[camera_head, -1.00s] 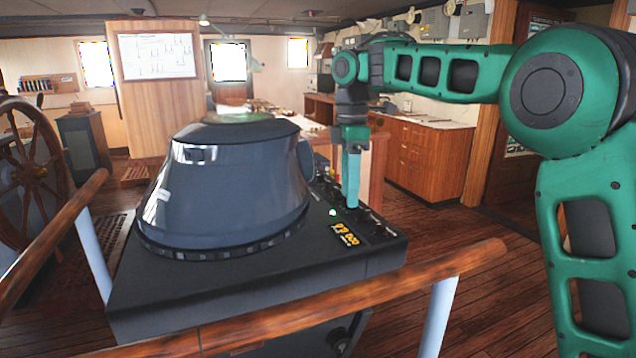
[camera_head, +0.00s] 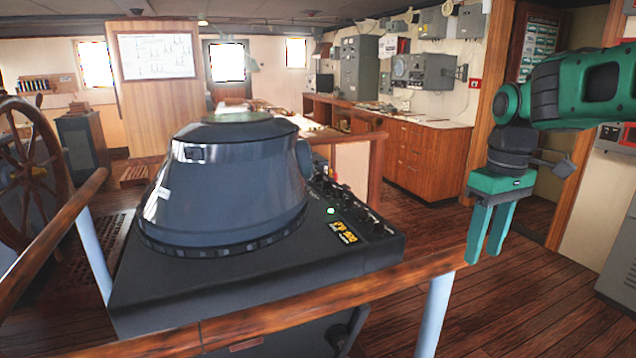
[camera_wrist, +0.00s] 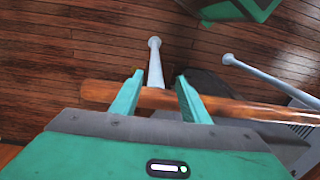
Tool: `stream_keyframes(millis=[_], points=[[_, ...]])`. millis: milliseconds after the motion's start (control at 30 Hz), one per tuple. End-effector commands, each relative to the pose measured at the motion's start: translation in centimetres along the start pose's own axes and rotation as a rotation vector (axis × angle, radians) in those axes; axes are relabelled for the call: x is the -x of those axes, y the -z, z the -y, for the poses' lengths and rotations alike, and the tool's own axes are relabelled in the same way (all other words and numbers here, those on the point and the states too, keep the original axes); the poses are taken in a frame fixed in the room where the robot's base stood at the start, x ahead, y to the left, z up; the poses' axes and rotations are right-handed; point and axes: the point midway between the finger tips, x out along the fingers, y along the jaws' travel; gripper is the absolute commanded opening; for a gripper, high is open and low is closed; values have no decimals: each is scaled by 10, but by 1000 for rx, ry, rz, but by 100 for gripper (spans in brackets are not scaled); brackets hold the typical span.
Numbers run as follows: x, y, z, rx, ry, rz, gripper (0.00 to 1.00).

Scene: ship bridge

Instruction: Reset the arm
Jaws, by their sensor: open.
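My green arm shows at the right of the head view, with my gripper (camera_head: 484,258) hanging from it, fingers pointing down. The gripper is open, its two fingers apart with a gap between them, and holds nothing. It is to the right of the dark radar console (camera_head: 222,190), by the right end of the wooden handrail (camera_head: 330,292). In the wrist view, my gripper (camera_wrist: 160,97) also shows its fingers apart. The handrail (camera_wrist: 245,108) and a pale post (camera_wrist: 155,65) show beyond and between the fingertips; I cannot tell the distance.
A wooden ship's wheel (camera_head: 30,185) stands at the left. A wooden cabinet (camera_head: 425,155) is behind, with grey instrument boxes (camera_head: 425,72) on the wall. Grey equipment (camera_head: 618,245) stands at the right edge. The plank floor (camera_head: 530,300) right of the handrail is clear.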

Motion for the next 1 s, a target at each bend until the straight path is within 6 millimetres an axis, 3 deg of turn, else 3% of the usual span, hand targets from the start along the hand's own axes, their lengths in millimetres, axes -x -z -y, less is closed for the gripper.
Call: stream_keyframes(millis=[33,200,300,433,600,1000], points=[[-9,-32,-7,-114,-1,-4,42],[-47,-125,-17,-488,-11,-13,42],[-72,-175,-14,-682,-17,-13,42],[-98,-221,-6,-865,-25,-12,42],[-115,-247,3,-977,-31,-10,42],[-117,-250,3,-987,-31,-9,42]])
